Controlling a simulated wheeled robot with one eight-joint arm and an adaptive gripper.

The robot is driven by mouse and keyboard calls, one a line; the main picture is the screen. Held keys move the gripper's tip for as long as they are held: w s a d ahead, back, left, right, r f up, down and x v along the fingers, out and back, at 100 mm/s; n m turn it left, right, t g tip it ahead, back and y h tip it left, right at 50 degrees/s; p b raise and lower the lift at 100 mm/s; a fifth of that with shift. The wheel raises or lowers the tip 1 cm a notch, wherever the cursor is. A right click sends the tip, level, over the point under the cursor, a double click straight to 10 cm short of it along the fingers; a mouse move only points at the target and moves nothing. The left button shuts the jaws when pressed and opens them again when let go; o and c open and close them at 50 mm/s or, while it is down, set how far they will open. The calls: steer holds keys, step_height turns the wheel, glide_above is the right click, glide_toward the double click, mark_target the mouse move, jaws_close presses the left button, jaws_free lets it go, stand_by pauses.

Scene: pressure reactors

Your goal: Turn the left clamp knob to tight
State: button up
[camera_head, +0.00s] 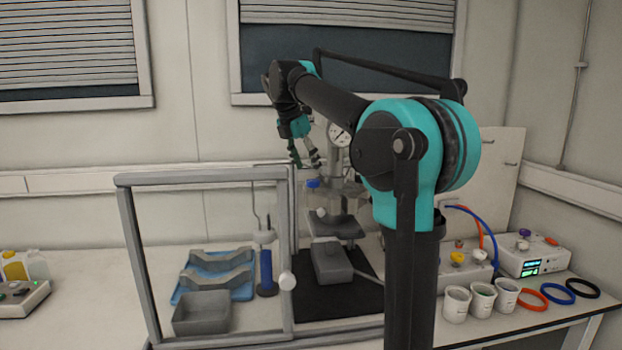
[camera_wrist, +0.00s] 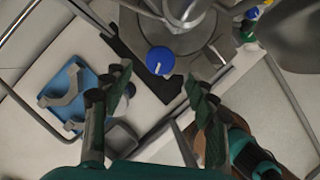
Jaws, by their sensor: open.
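The blue clamp knob (camera_head: 313,183) sits on the left side of the metal reactor head (camera_head: 335,183). In the wrist view the knob (camera_wrist: 160,59) is round, with a short white mark near its lower edge. My gripper (camera_head: 306,162) is tilted downward just above the knob. In the wrist view my gripper (camera_wrist: 160,88) is open and empty, its fingers spread left and right of the knob, which appears slightly beyond the fingertips. No contact is visible. A right clamp knob cannot be made out in the head view, where my arm covers part of the reactor.
A pressure gauge (camera_head: 339,133) rises close behind my gripper. A grey framed shield (camera_head: 130,250) stands at the front left, with a blue tray (camera_head: 180,294) behind it. Cups (camera_head: 456,305), coloured rings (camera_head: 530,299) and a control box (camera_head: 535,262) lie to the right.

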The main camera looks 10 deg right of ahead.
mark_target(312, 180)
steer(key=shift+x, duration=2.5)
steer(key=c, duration=1.2)
steer(key=shift+o, duration=0.2)
steer(key=m, duration=0.2)
steer(key=m+g, duration=0.1)
steer(key=shift+w+m+h, duration=0.2)
steer(key=shift+m+h, duration=0.2)
steer(key=shift+w+m+g, duration=0.1)
steer(key=shift+m+g, duration=0.7)
steer(key=shift+m, duration=1)
